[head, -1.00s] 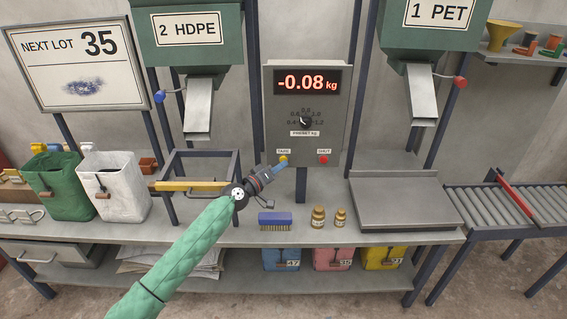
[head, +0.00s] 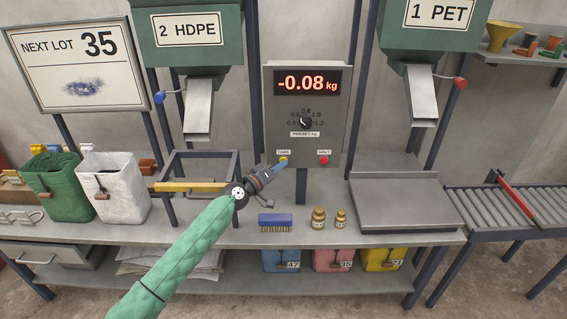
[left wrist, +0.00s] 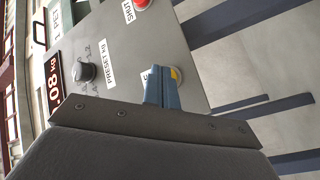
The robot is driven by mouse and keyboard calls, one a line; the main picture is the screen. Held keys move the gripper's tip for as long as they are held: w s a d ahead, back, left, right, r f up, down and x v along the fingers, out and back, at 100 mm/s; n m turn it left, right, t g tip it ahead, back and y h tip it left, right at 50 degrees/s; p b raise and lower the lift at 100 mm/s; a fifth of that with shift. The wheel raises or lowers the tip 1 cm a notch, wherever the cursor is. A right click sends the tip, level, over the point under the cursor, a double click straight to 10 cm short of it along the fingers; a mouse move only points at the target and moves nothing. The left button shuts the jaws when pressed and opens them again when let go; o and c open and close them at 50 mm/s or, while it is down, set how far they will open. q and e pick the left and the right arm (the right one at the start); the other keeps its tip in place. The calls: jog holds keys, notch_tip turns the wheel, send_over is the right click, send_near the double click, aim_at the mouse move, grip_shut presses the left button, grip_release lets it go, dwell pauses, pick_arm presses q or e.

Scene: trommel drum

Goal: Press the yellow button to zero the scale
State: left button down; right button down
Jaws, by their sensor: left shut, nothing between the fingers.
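The yellow button (head: 283,159) sits at the lower left of the grey scale panel (head: 340,120), under a TARE label. The display (head: 306,83) reads -0.08 kg. My left gripper (head: 281,165) is shut and empty, its blue fingertips just at the yellow button. In the left wrist view the blue fingers (left wrist: 161,88) overlap the yellow button (left wrist: 176,75) and partly hide it. I cannot tell whether they touch. The scale's steel platform (head: 408,212) is empty on the bench. My right gripper is not in view.
A red button (head: 323,160) is right of the yellow one, and a preset knob (head: 306,122) is above. A blue brush (head: 275,220) and two brass weights (head: 319,217) stand on the bench below. A metal frame (head: 207,155) with a yellow bar is left of my gripper.

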pick_arm(q)
jog(key=shift+w, duration=0.15)
dwell(0.5)
jog(key=shift+s, duration=0.9)
jog(key=s+p, duration=0.2)
jog(key=s, duration=0.3)
dwell(0.7)
